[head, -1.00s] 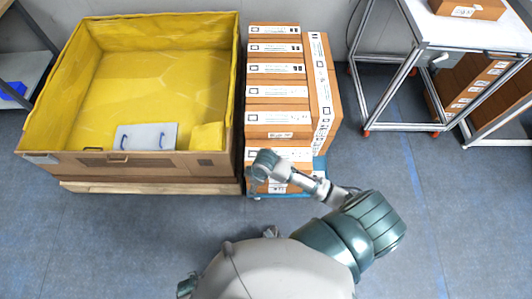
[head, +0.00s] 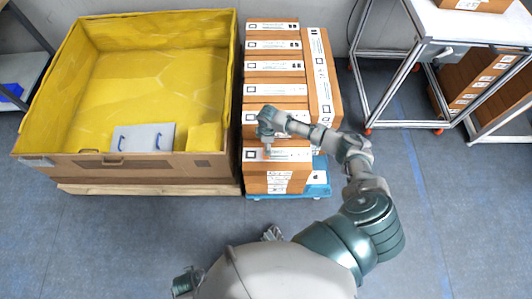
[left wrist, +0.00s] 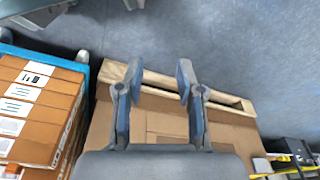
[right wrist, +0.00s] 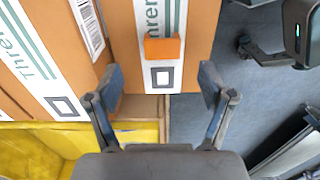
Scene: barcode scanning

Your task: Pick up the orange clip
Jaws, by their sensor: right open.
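The orange clip (right wrist: 162,48) shows in the right wrist view as a small orange block on the white label band of a cardboard box (right wrist: 200,30). My right gripper (right wrist: 160,78) is open, with its fingers apart and nothing between them. The clip appears just beyond its fingertips, roughly centred between them. In the head view my right gripper (head: 268,148) hangs over the front box of the stack; the clip is hard to make out there. My left gripper (left wrist: 153,80) is open and empty above the cardboard and wooden pallet edge in the left wrist view.
Stacked cardboard boxes (head: 275,90) stand on a blue pallet (head: 316,190). To their left is a large yellow-lined crate (head: 150,75) holding a grey panel (head: 140,138). A metal-framed table (head: 470,28) stands at the right. The floor in front is clear.

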